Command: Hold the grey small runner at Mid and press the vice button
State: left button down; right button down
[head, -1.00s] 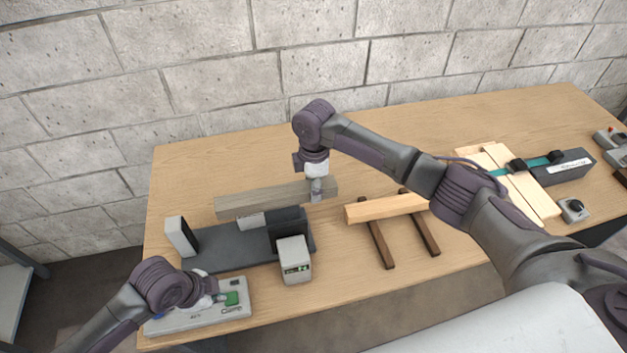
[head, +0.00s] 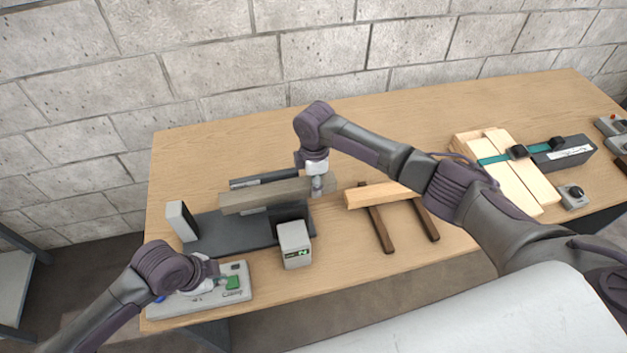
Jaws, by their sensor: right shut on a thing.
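The grey small runner (head: 262,195) is a weathered grey beam, held roughly level across the vice (head: 215,227), above its dark bed. Whether it touches the vice is unclear. My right gripper (head: 317,186) is shut on the runner near its right end. The vice has a pale end block (head: 181,221) at the left and a grey box with a green display (head: 294,244) in front. My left gripper (head: 218,284) is low over the button panel (head: 205,304), just left of its green button (head: 233,282). Its fingers are too small to judge, and contact cannot be told.
A blue button (head: 160,299) shows at the panel's left. A light wooden beam (head: 378,194) lies on two dark strips (head: 380,230) right of the vice. Pale boards under a teal strap (head: 507,172) lie further right. The back of the table (head: 400,112) is clear.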

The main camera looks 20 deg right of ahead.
aim_at(232, 281)
jog(key=shift+f, duration=1.85)
jog(key=shift+f, duration=0.1)
pick_arm(q)
jog(key=shift+f, duration=0.1)
dwell(0.9)
jog(key=shift+x, duration=1.9)
jog(key=shift+f, duration=0.15)
jog(key=shift+w+d+f, duration=0.1)
jog(key=shift+d+f, duration=0.05)
jog(key=shift+f, duration=0.05)
jog(key=shift+w+r, duration=0.15)
jog(key=shift+r, duration=0.8)
pick_arm(e)
jog(key=c, duration=1.9)
grip_release()
jog(key=shift+w+f, duration=0.1)
pick_arm(q)
jog(key=shift+r, duration=2.5)
pick_arm(e)
jog(key=shift+s+f, duration=0.15)
jog(key=shift+s, duration=0.05)
grip_shut()
